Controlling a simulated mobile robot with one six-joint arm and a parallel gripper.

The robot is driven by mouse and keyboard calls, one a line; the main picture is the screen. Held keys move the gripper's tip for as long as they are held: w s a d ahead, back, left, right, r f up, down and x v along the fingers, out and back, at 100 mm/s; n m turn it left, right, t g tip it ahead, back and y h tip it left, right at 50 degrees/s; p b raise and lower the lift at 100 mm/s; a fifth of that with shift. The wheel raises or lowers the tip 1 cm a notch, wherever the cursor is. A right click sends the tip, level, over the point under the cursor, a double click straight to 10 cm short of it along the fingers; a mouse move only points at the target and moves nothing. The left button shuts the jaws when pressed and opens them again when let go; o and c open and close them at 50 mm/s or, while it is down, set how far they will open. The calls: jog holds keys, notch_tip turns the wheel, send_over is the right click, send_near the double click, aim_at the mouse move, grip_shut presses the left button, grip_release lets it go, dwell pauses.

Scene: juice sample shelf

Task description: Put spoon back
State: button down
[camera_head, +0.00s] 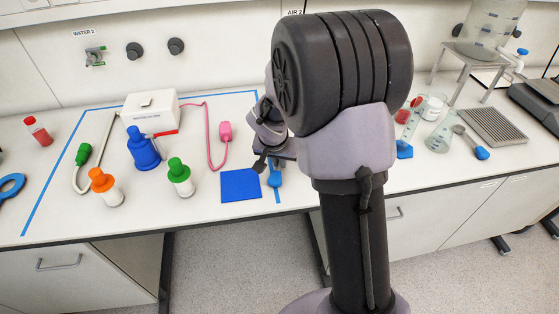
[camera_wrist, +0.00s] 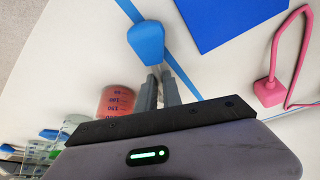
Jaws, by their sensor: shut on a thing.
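The spoon has a blue handle end (camera_wrist: 146,40) and a thin metallic part below it. In the wrist view my gripper (camera_wrist: 160,76) is shut on the spoon's thin part, with the blue end beyond the fingertips. In the head view the blue end (camera_head: 275,179) shows just below my gripper (camera_head: 266,163), near the blue tape line and right of a blue square mat (camera_head: 241,185). My arm hides part of the gripper. I cannot tell whether the spoon touches the table. The rest of the spoon is hidden.
A blue bottle (camera_head: 144,148), an orange-topped bottle (camera_head: 105,187) and a green-topped bottle (camera_head: 179,177) stand left. A pink probe (camera_head: 225,131) lies behind the mat. A flask (camera_head: 440,136) and another blue-ended utensil (camera_head: 481,153) are right. A red-filled beaker (camera_wrist: 115,101) is near my gripper.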

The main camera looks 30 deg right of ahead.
jog(key=shift+f, duration=0.2)
jog(key=c, duration=1.4)
grip_release()
jog(key=shift+c, duration=0.2)
jog(key=shift+r, duration=0.1)
jog(key=p+v, duration=0.6)
jog(key=v, duration=1.1)
jog(key=s+a+r+n+y+b, duration=0.1)
jog(key=s+a+r, duration=0.1)
jog(key=s+a, duration=0.2)
jog(key=s+a+r+n+t+y+b, duration=0.1)
jog(key=s+a, duration=0.3)
jog(key=s, duration=0.6)
jog(key=s+a+r+n+t+y+b, duration=0.1)
jog(key=s+a+r+y, duration=0.1)
jog(key=s+a, duration=0.2)
jog(key=s, duration=0.3)
jog(key=shift+r+y, duration=0.35)
jog(key=shift+y, duration=0.05)
